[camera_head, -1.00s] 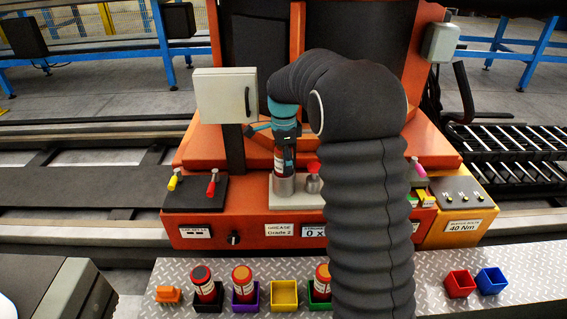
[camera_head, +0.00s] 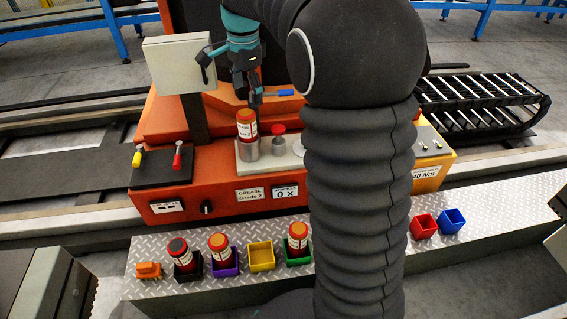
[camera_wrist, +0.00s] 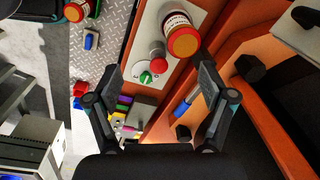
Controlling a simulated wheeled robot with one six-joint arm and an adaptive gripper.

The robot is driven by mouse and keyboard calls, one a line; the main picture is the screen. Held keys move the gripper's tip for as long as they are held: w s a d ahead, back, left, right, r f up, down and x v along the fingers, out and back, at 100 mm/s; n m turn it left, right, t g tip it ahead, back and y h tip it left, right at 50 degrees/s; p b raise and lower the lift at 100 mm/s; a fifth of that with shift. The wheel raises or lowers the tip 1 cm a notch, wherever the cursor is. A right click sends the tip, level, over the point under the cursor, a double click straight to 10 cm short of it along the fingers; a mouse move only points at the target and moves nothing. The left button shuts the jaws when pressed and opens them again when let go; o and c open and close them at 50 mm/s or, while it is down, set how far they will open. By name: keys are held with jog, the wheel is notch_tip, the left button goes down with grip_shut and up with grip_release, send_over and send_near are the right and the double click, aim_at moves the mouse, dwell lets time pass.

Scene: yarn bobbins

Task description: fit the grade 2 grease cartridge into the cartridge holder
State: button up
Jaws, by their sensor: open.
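The grease cartridge (camera_head: 247,124), red with a white label and an orange-red cap, stands upright in the metal cartridge holder (camera_head: 248,152) on the light plate of the orange machine. It also shows in the wrist view (camera_wrist: 182,36), ahead of the fingertips. My gripper (camera_head: 254,100) is above and slightly behind the cartridge in the head view, apart from it. In the wrist view my gripper (camera_wrist: 160,78) has its fingers spread wide with nothing between them. A label on the machine (camera_head: 250,194) reads "GREASE Grade 2".
Red-capped plunger (camera_head: 279,138) stands right of the holder. On the front shelf, cartridges sit in the black (camera_head: 187,272), purple (camera_head: 224,268) and green (camera_head: 297,257) bins; the yellow bin (camera_head: 262,257) is empty. A grey box (camera_head: 182,66) stands left of my gripper. My arm hides the middle right.

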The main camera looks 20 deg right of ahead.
jog(key=s+r+n+t, duration=0.3)
jog(key=s+n, duration=0.5)
jog(key=s, duration=1)
jog(key=s+f+n+t, duration=0.1)
jog(key=s+f+n, duration=0.5)
jog(key=s, duration=0.6)
jog(key=shift+n+t, duration=0.4)
jog(key=shift+n, duration=0.1)
jog(key=shift+f, duration=0.1)
